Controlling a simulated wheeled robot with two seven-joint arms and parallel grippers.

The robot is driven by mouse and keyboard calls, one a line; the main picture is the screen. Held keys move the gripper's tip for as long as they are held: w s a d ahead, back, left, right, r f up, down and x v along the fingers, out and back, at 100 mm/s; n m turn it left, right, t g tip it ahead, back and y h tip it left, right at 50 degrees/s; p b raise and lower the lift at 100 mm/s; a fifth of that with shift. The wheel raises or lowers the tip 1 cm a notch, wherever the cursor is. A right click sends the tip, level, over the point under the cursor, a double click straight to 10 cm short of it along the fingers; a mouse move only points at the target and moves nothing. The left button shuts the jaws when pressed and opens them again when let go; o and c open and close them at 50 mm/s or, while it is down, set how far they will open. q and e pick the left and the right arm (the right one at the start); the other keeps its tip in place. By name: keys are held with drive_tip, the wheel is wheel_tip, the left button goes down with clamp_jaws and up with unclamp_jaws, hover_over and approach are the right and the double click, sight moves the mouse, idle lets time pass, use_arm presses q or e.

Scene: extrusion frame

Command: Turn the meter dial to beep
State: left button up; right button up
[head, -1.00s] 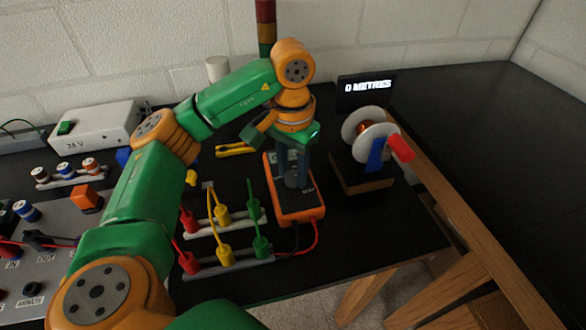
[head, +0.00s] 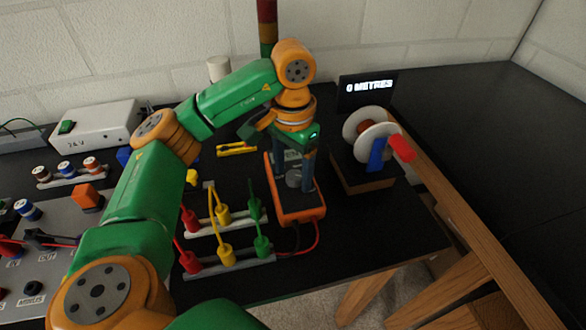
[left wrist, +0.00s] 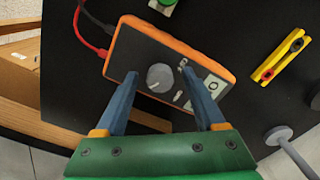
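The orange meter (head: 297,216) lies flat on the black bench, below my left gripper. Its round grey dial (head: 294,181) shows between the fingers, and it also shows in the left wrist view (left wrist: 160,77). My left gripper (head: 294,188) points down over the meter and is open, one finger on each side of the dial. In the left wrist view both fingertips (left wrist: 160,73) stand apart from the dial, with a gap on each side. I cannot tell which mark the dial points at. My right gripper is not in view.
Red and black leads (left wrist: 88,40) leave the meter's end. Terminal strips with colored plugs (head: 228,256) stand left of the meter. A reel with a red handle (head: 374,140) stands to the right, before a display reading "0 METRES" (head: 367,90). A yellow tool (head: 237,150) lies behind.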

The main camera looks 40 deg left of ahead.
sight(293, 176)
use_arm(q)
drive_tip(key=shift+r, duration=0.1)
wheel_tip(293, 176, up, 6)
drive_tip(key=p, duration=0.2)
drive_tip(key=shift+r+p, duration=0.25)
drive_tip(key=shift+p, duration=0.1)
drive_tip(key=shift+r, duration=0.3)
drive_tip(key=shift+f, duration=0.1)
